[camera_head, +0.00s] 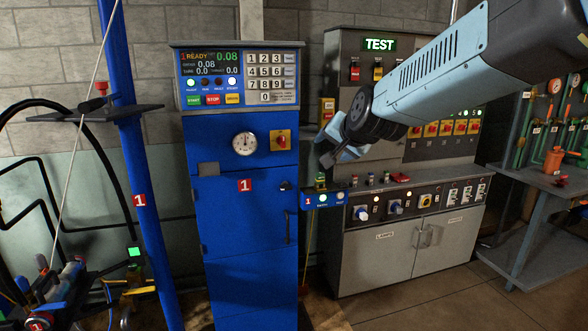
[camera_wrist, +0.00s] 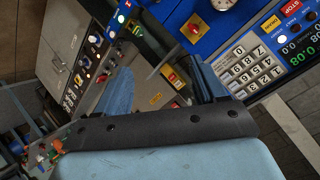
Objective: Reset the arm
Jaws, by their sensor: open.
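My arm reaches in from the upper right of the head view. My gripper (camera_head: 331,148) is light blue with dark parts and hangs in the air in front of the grey test console (camera_head: 380,130). It is open with nothing seen between its fingers. In the wrist view my gripper (camera_wrist: 165,85) shows its two fingers spread apart beyond a black strip, with the panels tilted behind them.
A blue scale cabinet (camera_head: 240,225) with a keypad (camera_head: 265,77) and dial (camera_head: 245,144) stands left of my gripper. A blue post (camera_head: 130,130) with a shelf is further left. A workbench (camera_head: 545,220) stands right. Some floor (camera_head: 450,300) is clear.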

